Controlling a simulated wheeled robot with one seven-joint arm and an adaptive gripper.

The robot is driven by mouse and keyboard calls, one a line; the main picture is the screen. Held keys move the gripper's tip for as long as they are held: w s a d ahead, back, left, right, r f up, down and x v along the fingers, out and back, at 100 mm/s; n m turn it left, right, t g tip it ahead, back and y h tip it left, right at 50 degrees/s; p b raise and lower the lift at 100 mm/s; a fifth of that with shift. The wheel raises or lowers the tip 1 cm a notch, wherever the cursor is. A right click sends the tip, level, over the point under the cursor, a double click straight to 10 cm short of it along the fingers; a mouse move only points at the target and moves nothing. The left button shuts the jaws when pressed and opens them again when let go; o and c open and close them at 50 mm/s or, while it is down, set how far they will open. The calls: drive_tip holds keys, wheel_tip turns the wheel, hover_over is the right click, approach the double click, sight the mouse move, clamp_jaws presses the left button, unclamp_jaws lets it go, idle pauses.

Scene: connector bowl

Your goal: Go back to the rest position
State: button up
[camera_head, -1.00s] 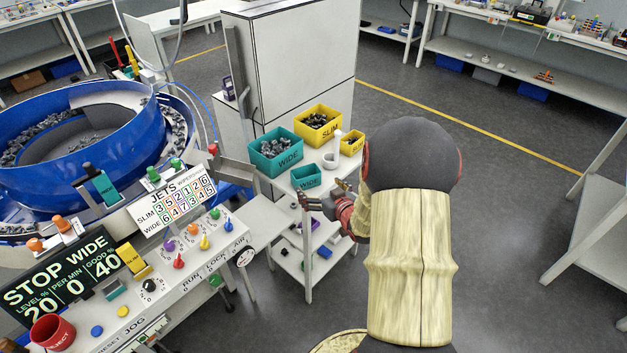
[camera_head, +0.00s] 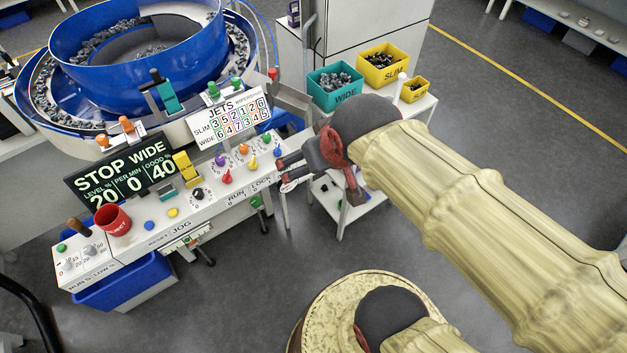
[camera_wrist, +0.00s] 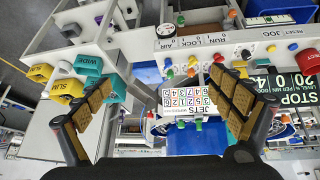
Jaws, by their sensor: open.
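My gripper (camera_head: 284,172) is in the middle of the head view, in front of the control panel's right end. In the wrist view my gripper (camera_wrist: 158,120) has its two padded fingers spread wide with nothing between them. The control panel (camera_head: 125,262) carries coloured knobs, a JETS number card (camera_head: 228,117) and a dark display (camera_head: 122,172) reading STOP WIDE. In the wrist view the JETS card (camera_wrist: 183,101) appears beyond the fingers. My forearm crosses the right side of the head view and hides part of the small table.
The blue bowl feeder (camera_head: 135,45) stands behind the panel. A teal WIDE bin (camera_head: 335,88), a yellow SLIM bin (camera_head: 383,66) and a small yellow bin (camera_head: 415,90) are on the small white table (camera_head: 425,108). A red REJECT cup (camera_head: 113,221) is on the panel.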

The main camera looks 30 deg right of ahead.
drive_tip(key=s+a+g+y, duration=0.1)
drive_tip(key=s+a, duration=0.2)
drive_tip(key=s, duration=0.2)
drive_tip(key=shift+a+r+n, duration=0.25)
drive_tip(key=shift+a+n, duration=0.15)
drive_tip(key=shift+c, duration=1.2)
